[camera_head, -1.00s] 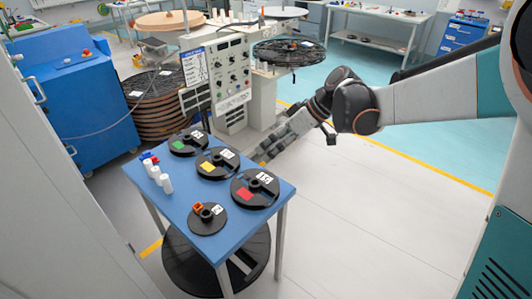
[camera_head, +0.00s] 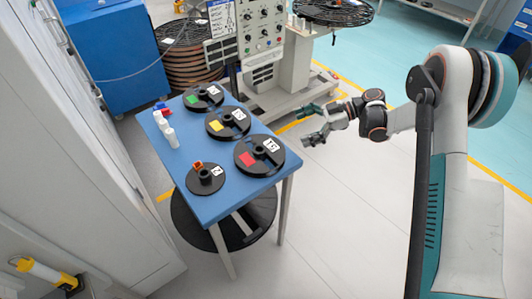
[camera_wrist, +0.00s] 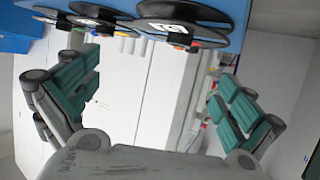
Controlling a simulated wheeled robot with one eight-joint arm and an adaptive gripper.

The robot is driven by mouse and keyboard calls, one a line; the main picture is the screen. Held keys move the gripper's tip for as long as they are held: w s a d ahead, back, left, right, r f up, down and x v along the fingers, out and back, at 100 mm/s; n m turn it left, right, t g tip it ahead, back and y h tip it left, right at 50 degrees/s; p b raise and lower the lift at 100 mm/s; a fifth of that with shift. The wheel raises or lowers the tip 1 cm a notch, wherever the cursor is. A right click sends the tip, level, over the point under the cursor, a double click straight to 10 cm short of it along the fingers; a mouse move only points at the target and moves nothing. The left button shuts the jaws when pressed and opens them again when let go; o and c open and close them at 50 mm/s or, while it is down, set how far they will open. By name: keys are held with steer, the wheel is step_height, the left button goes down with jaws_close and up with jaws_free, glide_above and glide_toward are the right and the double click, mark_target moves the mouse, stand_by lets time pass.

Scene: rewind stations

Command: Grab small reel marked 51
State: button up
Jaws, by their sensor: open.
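Small black reels lie flat on a small blue table (camera_head: 217,206) in the head view. The reel with a red patch (camera_head: 245,168), at the table's right edge, has a white tag whose two digits look like 51 or 15 at this angle. A reel with a yellow patch (camera_head: 214,127) and one with a green patch (camera_head: 192,100) lie behind it. A smaller reel with an orange piece (camera_head: 206,184) lies at the front left. My gripper (camera_head: 309,125) is open and empty, right of the table and apart from the reels. Its spread fingers (camera_wrist: 156,88) frame the wrist view.
White spools (camera_head: 171,139) stand on the table's left side. A large dark reel (camera_head: 262,205) is low under the table. A control machine (camera_head: 247,32) stands behind, a grey cabinet (camera_head: 95,140) at left. Floor right of the table is clear.

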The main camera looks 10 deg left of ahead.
steer(key=b, duration=0.2)
glide_toward(264, 141)
steer(key=s+a, duration=0.3)
steer(key=a, duration=0.1)
steer(key=shift+r, duration=0.25)
steer(key=b+x, duration=0.1)
steer(key=x, duration=0.1)
steer(key=b+x, duration=0.1)
steer(key=x, duration=0.1)
steer(key=shift+s+a+f, duration=0.1)
steer(key=shift+f, duration=0.3)
steer(key=shift+s+a, duration=0.1)
steer(key=shift+a, duration=0.2)
steer(key=c, duration=0.9)
